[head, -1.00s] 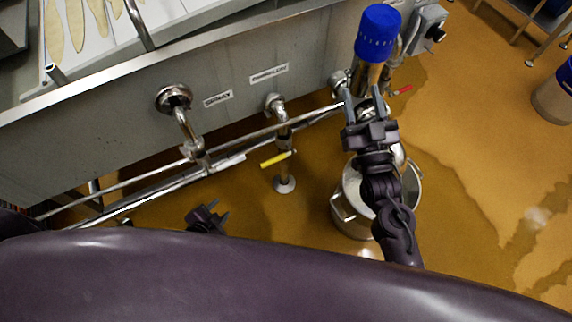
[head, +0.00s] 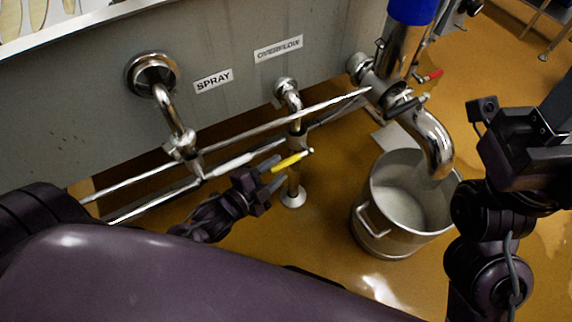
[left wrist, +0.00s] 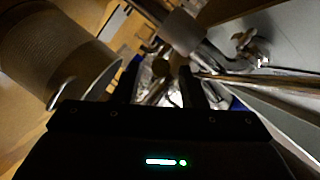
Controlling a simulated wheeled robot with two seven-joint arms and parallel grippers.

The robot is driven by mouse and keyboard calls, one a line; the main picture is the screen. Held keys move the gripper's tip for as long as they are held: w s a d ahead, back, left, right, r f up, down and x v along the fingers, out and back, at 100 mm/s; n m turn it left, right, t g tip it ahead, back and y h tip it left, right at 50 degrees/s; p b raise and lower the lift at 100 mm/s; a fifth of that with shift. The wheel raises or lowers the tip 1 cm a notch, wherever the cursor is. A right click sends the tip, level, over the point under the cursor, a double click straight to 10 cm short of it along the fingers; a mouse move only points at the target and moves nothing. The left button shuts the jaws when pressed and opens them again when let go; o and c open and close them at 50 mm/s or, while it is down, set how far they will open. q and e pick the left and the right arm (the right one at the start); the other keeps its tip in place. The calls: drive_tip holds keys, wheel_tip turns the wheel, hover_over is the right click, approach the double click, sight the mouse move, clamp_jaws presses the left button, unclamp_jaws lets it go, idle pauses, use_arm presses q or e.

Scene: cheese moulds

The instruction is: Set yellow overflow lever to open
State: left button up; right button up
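The yellow overflow lever (head: 291,161) sits on the thin metal overflow pipe (head: 294,183) below the OVERFLOW label (head: 278,48). The lever lies crosswise to this upright pipe. In the head view my left gripper (head: 274,172) is open, just left of the lever's left end; I cannot tell whether they touch. The left wrist view shows its two dark fingers (left wrist: 161,88) apart, with pipework beyond; the lever is not clear there. My right gripper (head: 484,112) is at the right edge, partly out of frame; its finger opening is unclear.
A metal pot (head: 375,232) stands on the wet floor below a thick bent pipe (head: 430,135). A red-handled valve (head: 430,76) is above it. The spray pipe (head: 172,115) is at left.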

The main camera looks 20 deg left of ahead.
use_arm(q)
drive_tip(key=b+x, duration=0.1)
drive_tip(key=x, duration=0.3)
drive_tip(key=shift+f, duration=0.1)
clamp_jaws()
